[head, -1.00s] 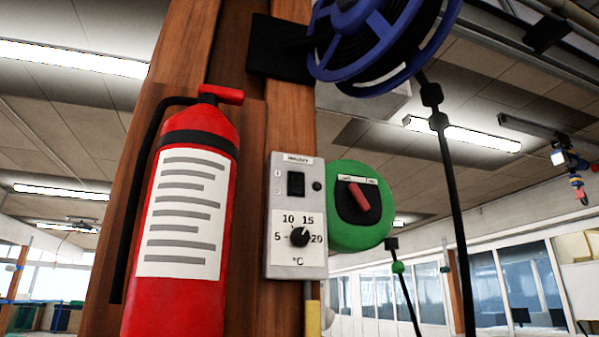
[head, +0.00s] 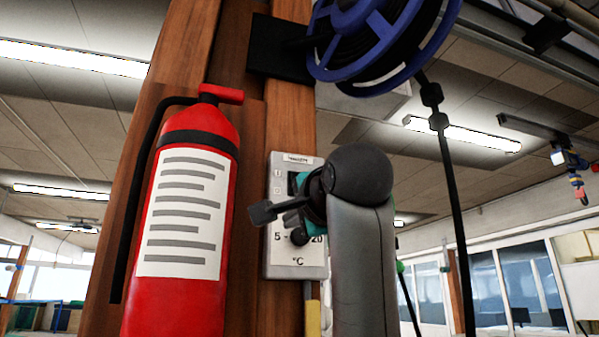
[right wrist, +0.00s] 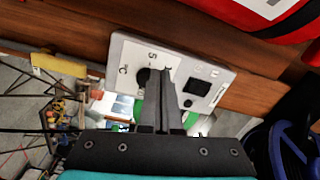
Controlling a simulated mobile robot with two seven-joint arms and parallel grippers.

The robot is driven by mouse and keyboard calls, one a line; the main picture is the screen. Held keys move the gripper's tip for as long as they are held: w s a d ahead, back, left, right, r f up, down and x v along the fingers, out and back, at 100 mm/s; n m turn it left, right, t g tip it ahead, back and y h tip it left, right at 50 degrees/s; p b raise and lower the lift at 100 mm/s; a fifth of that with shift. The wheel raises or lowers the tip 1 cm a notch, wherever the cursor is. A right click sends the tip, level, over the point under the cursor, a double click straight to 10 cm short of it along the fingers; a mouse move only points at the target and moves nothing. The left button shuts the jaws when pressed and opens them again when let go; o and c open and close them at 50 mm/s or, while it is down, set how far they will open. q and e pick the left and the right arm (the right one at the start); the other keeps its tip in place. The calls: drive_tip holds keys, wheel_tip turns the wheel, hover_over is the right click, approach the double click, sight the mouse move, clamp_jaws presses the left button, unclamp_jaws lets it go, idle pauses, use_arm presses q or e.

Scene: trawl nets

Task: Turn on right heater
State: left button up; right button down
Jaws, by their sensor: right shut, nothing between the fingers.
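The heater control box (head: 281,258) is a light grey panel on the wooden post. Its black rocker switch (head: 293,184) is partly hidden behind my right arm, and its black temperature dial (head: 298,237) sits lower down. My right gripper (head: 262,212) is in front of the box, shut and empty, pointing left across the panel. In the right wrist view the box (right wrist: 222,74) lies beyond the shut fingers (right wrist: 168,66), with the switch (right wrist: 197,88) to their right and the dial (right wrist: 143,77) to their left. Contact cannot be told. My left gripper is not in view.
A red fire extinguisher (head: 180,295) hangs left of the box. A blue hose reel (head: 372,40) is above right, with a dark cable (head: 453,220) hanging down. The green switch housing right of the box is hidden behind my arm in the head view.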

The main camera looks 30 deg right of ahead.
drive_tip(key=s+d+r+m+t, duration=0.1)
drive_tip(key=s+r+m, duration=0.2)
drive_tip(key=s+r, duration=0.4)
drive_tip(key=shift+s+d+r+h, duration=0.35)
drive_tip(key=shift+r+h, duration=0.05)
drive_tip(key=shift+r, duration=0.55)
drive_tip(key=p+x, duration=0.7)
drive_tip(key=x, duration=0.7)
drive_tip(key=shift+r, duration=0.25)
